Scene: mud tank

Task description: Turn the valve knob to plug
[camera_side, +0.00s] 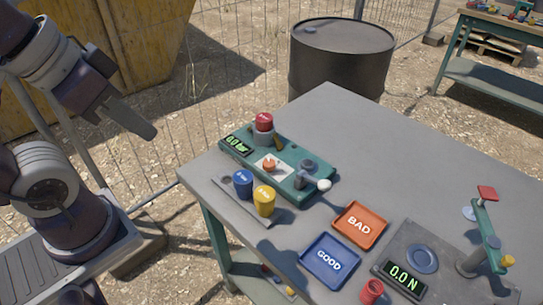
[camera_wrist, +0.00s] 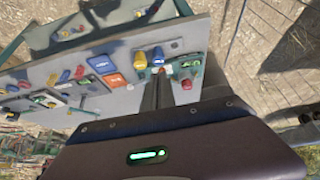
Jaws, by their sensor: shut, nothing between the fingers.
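The valve knob (camera_side: 269,165) is a small orange-red knob on a white plate, set in the top of a green device (camera_side: 317,172) on the grey table. The device has a display reading about 0.0 bar and a red-capped part (camera_side: 264,122) at its back left. My gripper (camera_side: 150,131) is shut and empty, in the air left of the table and well apart from the knob. In the wrist view my gripper's fingers (camera_wrist: 160,82) point toward the green device (camera_wrist: 187,64), with the knob beyond their tips. The knob's marked setting is too small to read.
Blue (camera_side: 243,184) and yellow (camera_side: 264,201) weights stand on a strip at the table's front left. An orange BAD tray (camera_side: 378,216), a blue GOOD tray (camera_side: 312,270) and a force gauge (camera_side: 404,279) lie to the right. The table's back is clear. A dark barrel (camera_side: 340,70) stands behind.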

